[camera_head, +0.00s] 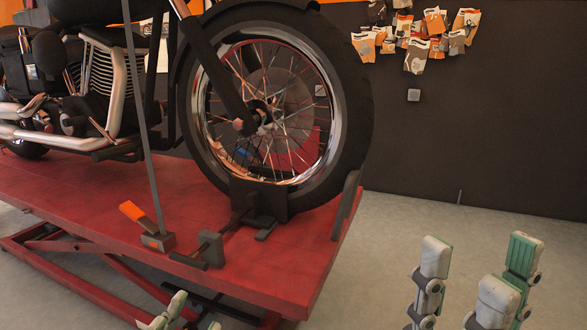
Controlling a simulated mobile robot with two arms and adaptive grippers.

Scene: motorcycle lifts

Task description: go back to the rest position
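My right gripper (480,265) is at the lower right, in front of the grey floor. Its pale fingers with green backs point up and stand well apart, with nothing between them. My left gripper (188,315) shows only as fingertips at the bottom edge, in front of the lift's lower frame. The rest of it is cut off, so I cannot tell how far it is open. I see no object held in the visible part.
A red motorcycle lift (110,210) fills the left and middle. A motorcycle's front wheel (355,110) stands in a black wheel chock (262,203) on it. An orange-handled lever (140,217) is near its front edge. Grey floor (400,215) is clear at right, before a dark wall (480,130).

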